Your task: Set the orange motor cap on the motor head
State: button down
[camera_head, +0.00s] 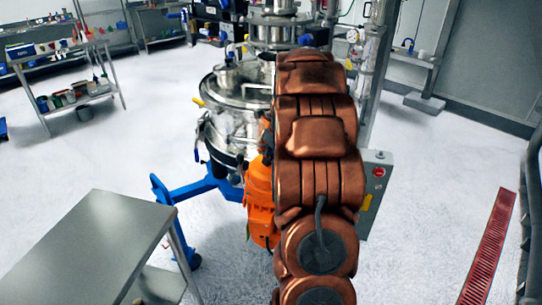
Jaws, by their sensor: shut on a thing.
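An orange motor (260,203) shows just left of my copper-coloured arm, low on the side of the steel sifter. My arm covers its right side. I cannot tell the motor head from the orange cap in this view. No separate orange cap shows on the steel table or on the floor. My gripper is hidden behind my own arm links, so its jaws and anything in them do not show.
The steel sifter (238,110) stands on a blue wheeled frame (200,187). A grey control box (378,175) with a red button is right of my arm. An empty steel table (90,250) stands front left. A red floor grate (488,250) lies right, with clear floor beside it.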

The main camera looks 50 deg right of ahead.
jog(key=shift+f, duration=0.45)
jog(key=c, duration=0.8)
grip_release()
jog(key=b+v, duration=0.2)
jog(key=v, duration=1.1)
jog(key=shift+w+r, duration=0.15)
jog(key=s+a+f+n+g+y, duration=0.1)
jog(key=s+a+n, duration=0.2)
jog(key=a+n, duration=0.7)
jog(key=s+a+f+n+g, duration=0.1)
jog(key=s+a+f+n, duration=0.15)
jog(key=a+n, duration=0.75)
jog(key=shift+s+a+f+n+g+h, duration=0.15)
jog(key=shift+s+a+f+n+g, duration=0.65)
jog(key=shift+s+a+n, duration=2.4)
jog(key=shift+s+a+f+n+g+h, duration=0.25)
jog(key=shift+s+a+f+n, duration=1)
jog(key=shift+s+a+n, duration=1.9)
jog(key=shift+s+a+f+n+g+h, duration=0.1)
jog(key=shift+s+a+f+n+g, duration=0.7)
jog(key=shift+s+a+n, duration=2.35)
